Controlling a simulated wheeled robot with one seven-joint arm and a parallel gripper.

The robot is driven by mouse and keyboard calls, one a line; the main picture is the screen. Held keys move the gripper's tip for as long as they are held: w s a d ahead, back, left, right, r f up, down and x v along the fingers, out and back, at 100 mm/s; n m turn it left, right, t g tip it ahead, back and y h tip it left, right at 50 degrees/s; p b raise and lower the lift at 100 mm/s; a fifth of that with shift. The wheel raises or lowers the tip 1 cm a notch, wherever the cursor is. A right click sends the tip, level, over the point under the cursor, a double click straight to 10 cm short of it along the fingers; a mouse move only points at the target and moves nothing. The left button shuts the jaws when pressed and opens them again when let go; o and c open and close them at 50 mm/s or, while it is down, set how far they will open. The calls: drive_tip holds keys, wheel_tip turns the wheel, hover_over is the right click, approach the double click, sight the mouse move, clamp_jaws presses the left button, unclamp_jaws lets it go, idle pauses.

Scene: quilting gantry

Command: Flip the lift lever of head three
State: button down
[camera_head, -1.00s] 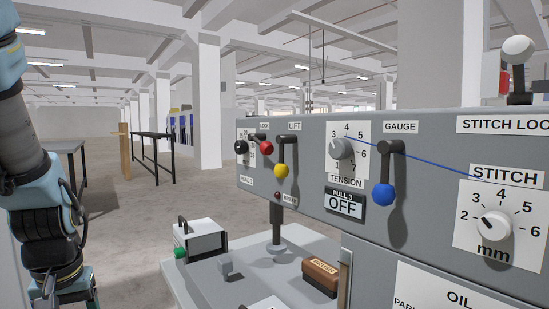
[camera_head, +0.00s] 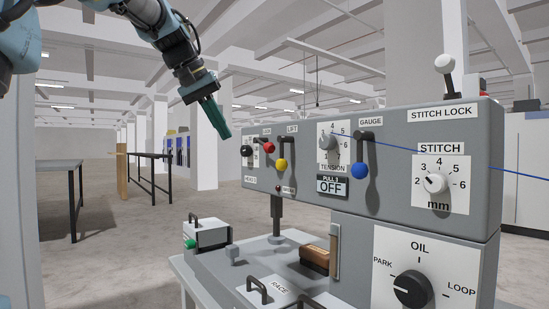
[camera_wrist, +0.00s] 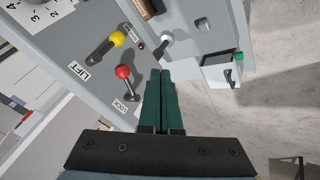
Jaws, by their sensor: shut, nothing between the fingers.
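The lift lever with a yellow knob (camera_head: 282,164) hangs down below the LIFT label (camera_head: 292,129) on the grey head panel (camera_head: 400,134). My gripper (camera_head: 220,130) is raised in front of the panel's left end in the head view, apart from the levers. In the wrist view its green fingers (camera_wrist: 160,75) are together and empty, pointing past the red LOCK knob (camera_wrist: 122,72). The head number on the panel is too small to read surely.
The red-knobbed lever (camera_head: 269,147) and a black knob (camera_head: 246,151) sit left of the lift lever. The blue-knobbed gauge lever (camera_head: 359,170) and tension dial (camera_head: 327,141) are to its right. A grey box (camera_head: 211,232) and brown block (camera_head: 315,259) stand on the bed below.

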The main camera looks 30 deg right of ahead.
sight(269, 150)
drive_tip(key=shift+m+h, duration=0.3)
drive_tip(key=shift+m, duration=0.1)
drive_tip(key=s+r, duration=0.1)
drive_tip(key=s+d+r, duration=0.1)
drive_tip(key=r, duration=0.1)
drive_tip(key=shift+s+d, duration=0.2)
drive_tip(key=shift+s, duration=0.05)
drive_tip(key=shift+d+f+p, duration=0.35)
drive_tip(key=shift+d+f, duration=1)
drive_tip(key=shift+d, duration=0.25)
drive_tip(key=shift+d+f+p, duration=0.3)
drive_tip(key=shift+d+f, duration=1)
drive_tip(key=shift+d, duration=0.25)
drive_tip(key=shift+d+f+p, duration=0.35)
drive_tip(key=shift+d+f, duration=1)
drive_tip(key=shift+d, duration=0.25)
